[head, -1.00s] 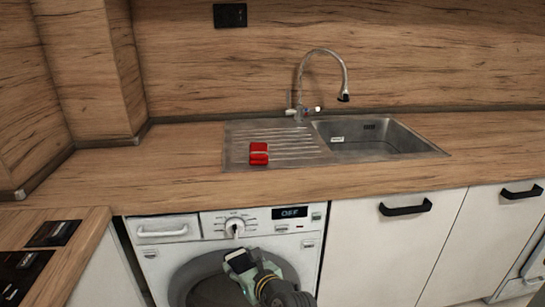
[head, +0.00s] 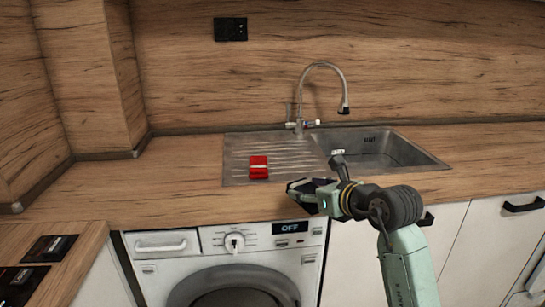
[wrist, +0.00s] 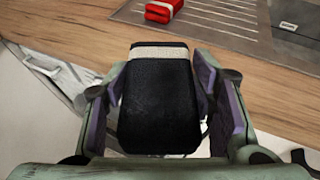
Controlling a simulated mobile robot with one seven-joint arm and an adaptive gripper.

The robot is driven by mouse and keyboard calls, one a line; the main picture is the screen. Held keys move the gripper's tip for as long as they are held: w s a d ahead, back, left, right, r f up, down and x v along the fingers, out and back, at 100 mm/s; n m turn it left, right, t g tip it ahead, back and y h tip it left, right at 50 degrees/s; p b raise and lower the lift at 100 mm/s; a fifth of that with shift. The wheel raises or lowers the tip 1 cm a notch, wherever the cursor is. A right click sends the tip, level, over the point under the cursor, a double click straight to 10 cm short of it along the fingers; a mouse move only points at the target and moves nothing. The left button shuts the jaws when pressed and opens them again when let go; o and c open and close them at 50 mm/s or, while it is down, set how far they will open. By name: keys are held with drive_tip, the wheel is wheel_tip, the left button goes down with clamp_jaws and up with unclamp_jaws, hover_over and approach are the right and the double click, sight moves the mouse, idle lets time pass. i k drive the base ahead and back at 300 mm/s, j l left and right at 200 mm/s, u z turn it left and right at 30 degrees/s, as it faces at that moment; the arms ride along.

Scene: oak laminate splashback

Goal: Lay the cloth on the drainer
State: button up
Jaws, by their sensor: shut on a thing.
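A black folded cloth (wrist: 158,105) with a pale band along its far end fills the space between the fingers of my gripper (wrist: 160,85) in the wrist view. My gripper is shut on it. In the head view my gripper (head: 312,190) is over the counter's front edge, in front of and to the right of the drainer's near edge. The ribbed steel drainer (head: 295,152) is left of the sink bowl. It also shows at the top of the wrist view (wrist: 225,22).
A red folded cloth with a pale band (head: 259,168) lies on the drainer's front left part; the ribs right of it are clear. A tap (head: 300,124) stands behind. The sink bowl (head: 395,150) is to the right. A washing machine (head: 225,265) is below the counter.

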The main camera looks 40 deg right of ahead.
sight(292, 165)
drive_tip(key=i+l, duration=0.3)
drive_tip(key=l, duration=0.15)
drive_tip(key=i+l, duration=0.25)
drive_tip(key=l, duration=0.15)
drive_tip(key=i+l+u, duration=0.1)
drive_tip(key=i+l, duration=0.2)
drive_tip(key=l, duration=0.15)
